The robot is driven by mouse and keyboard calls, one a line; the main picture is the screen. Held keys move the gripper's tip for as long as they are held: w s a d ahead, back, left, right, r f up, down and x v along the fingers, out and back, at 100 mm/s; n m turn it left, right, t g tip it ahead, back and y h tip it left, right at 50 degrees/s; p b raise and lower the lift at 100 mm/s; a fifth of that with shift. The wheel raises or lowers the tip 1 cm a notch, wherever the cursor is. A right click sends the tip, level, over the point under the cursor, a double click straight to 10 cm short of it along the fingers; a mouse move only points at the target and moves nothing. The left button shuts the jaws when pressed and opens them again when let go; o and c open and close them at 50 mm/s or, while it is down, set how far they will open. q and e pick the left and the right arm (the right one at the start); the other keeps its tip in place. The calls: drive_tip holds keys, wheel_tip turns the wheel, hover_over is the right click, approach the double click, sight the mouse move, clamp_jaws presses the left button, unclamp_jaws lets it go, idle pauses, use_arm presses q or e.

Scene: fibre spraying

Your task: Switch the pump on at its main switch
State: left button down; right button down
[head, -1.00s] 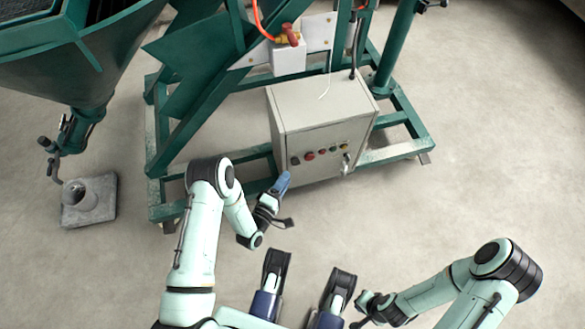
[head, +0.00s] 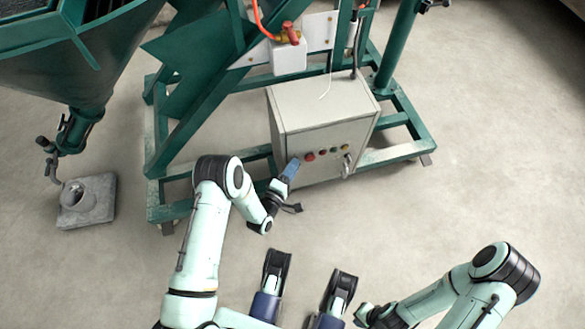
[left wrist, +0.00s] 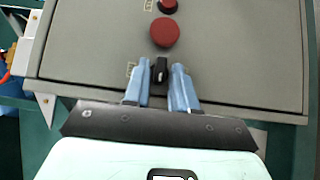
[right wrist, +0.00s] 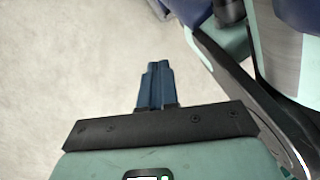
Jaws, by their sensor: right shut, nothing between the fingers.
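The pump's grey control box (head: 325,108) stands on the green frame, its front panel facing me. In the left wrist view its panel (left wrist: 90,45) carries a black rotary switch (left wrist: 160,70), a large red button (left wrist: 165,32) and a smaller red knob (left wrist: 168,5). My left gripper (head: 292,166) is at the panel's left end; its blue fingers (left wrist: 167,80) are open, one on each side of the black switch. Whether they touch it I cannot tell. My right gripper (right wrist: 155,82) is shut and empty over bare floor; it also shows at the lower right in the head view (head: 360,314).
Several more buttons and a handle (head: 346,165) sit along the panel. The green frame (head: 405,150) surrounds the box, with a hopper (head: 75,65) at the left and a grey block (head: 92,205) on the floor below. The floor at right is clear.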

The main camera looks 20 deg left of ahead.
drive_tip(key=w+a+r+t+p, duration=0.2)
drive_tip(key=w+r+t+p, duration=0.3)
drive_tip(key=w+r+p, duration=0.5)
use_arm(q)
drive_tip(key=shift+w+d+r+m+g+y, duration=0.15)
drive_tip(key=shift+d+r+m+g+y, duration=0.15)
drive_tip(key=shift+m+g+y, duration=1.25)
drive_tip(key=shift+w+d+r+m+g+y, duration=0.15)
drive_tip(key=shift+d+r+m+g+y, duration=0.15)
drive_tip(key=shift+m+g+y, duration=1.3)
drive_tip(key=shift+w+d+r+m+g+y, duration=0.25)
drive_tip(key=shift+m+g+y, duration=0.95)
drive_tip(key=shift+g, duration=0.65)
use_arm(e)
drive_tip(key=s+a+r+n+g, duration=0.1)
drive_tip(key=s+a+r+g, duration=0.1)
drive_tip(key=s+a+r, duration=0.1)
drive_tip(key=shift+s+r+y, duration=0.3)
drive_tip(key=shift+s+y, duration=0.1)
drive_tip(key=shift+s, duration=0.15)
use_arm(q)
drive_tip(key=shift+a, duration=0.1)
drive_tip(key=c, duration=1.2)
unclamp_jaws()
drive_tip(key=shift+o, duration=0.2)
drive_tip(key=shift+s, duration=0.1)
